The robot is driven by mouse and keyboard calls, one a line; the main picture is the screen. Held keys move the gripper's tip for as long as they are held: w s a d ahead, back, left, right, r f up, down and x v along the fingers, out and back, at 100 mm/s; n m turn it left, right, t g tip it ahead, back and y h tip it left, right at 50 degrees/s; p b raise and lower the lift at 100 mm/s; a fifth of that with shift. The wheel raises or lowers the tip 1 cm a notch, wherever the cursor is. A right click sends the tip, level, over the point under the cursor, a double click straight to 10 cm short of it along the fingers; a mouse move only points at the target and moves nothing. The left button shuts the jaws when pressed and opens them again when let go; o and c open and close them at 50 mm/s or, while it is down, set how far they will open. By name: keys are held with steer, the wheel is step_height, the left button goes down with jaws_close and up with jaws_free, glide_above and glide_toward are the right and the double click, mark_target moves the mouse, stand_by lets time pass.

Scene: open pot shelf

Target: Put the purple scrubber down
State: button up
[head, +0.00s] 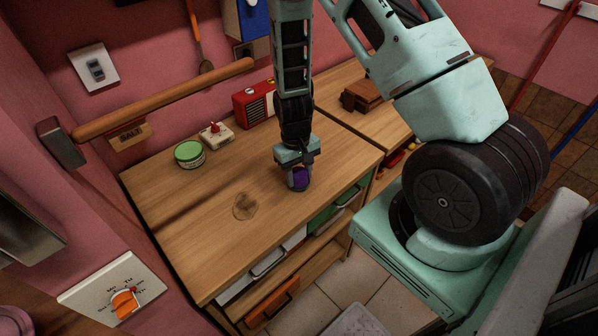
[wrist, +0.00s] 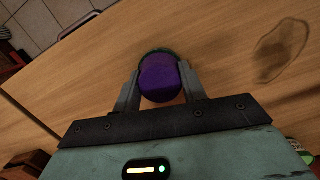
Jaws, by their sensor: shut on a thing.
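The purple scrubber (head: 299,180) is between the fingers of my gripper (head: 297,175), over the wooden counter near its front edge. In the wrist view the scrubber (wrist: 160,78) shows a round purple face with a dark green rim behind it. Both fingers of my gripper (wrist: 160,88) press on its sides. The gripper points down at the counter top (head: 210,215). The scrubber is at or just above the wood; I cannot tell whether it touches.
A stain (head: 245,206) marks the counter left of the gripper. A green tin (head: 189,154), a small white device with a red knob (head: 216,135) and a red radio (head: 255,104) stand toward the back wall. Brown blocks (head: 362,95) sit farther right. The counter's middle is clear.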

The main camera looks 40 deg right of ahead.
mark_target(296, 169)
steer(key=shift+f, duration=0.1)
steer(key=o, duration=0.5)
steer(key=shift+f, duration=0.1)
steer(key=o, duration=0.4)
steer(key=shift+o, duration=0.2)
steer(key=shift+r, duration=0.2)
step_height(296, 169, up, 12)
steer(key=w+b, duration=0.1)
steer(key=b, duration=0.1)
steer(key=shift+w, duration=0.2)
steer(key=shift+d, duration=0.1)
